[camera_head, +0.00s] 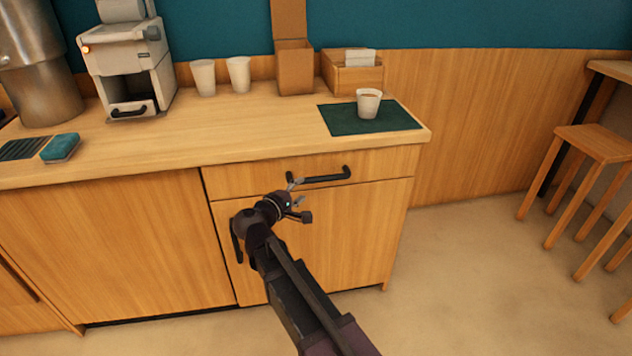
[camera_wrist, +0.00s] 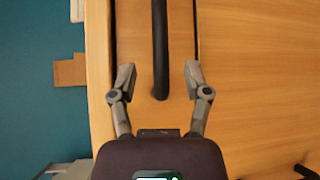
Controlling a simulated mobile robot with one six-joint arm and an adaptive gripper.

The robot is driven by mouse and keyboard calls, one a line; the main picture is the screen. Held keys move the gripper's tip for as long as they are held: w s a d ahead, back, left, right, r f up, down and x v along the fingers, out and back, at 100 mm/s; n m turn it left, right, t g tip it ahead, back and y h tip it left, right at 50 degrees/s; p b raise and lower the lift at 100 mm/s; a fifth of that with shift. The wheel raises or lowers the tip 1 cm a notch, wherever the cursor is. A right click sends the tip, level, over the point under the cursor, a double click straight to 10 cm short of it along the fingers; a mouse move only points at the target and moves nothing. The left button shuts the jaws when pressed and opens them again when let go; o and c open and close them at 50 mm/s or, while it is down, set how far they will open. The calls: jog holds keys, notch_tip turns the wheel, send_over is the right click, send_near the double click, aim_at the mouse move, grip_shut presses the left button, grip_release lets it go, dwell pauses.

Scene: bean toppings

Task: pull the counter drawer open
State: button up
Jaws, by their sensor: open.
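The counter drawer (camera_head: 381,166) is the upper front at the right end of the wooden counter. It looks closed, flush with the cabinet. Its black bar handle (camera_head: 328,178) runs across its middle. My gripper (camera_head: 296,191) is in front of the drawer at the handle's left end. In the wrist view my gripper (camera_wrist: 160,78) is open, with one finger on each side of the handle (camera_wrist: 160,45). The fingers show a gap to the bar on both sides. I cannot tell how deep the handle sits between them.
A cabinet door (camera_head: 345,235) with a black handle (camera_head: 237,241) is below the drawer. On the counter are a green mat (camera_head: 340,122) with a cup (camera_head: 368,103), a wooden box (camera_head: 352,79), two cups and a coffee machine (camera_head: 128,70). Stools (camera_head: 590,143) stand at right; the floor between is clear.

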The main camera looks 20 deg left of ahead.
aim_at(313, 181)
jog(key=shift+b+x, duration=0.45)
jog(key=shift+x, duration=3.45)
jog(key=shift+c, duration=0.2)
grip_shut()
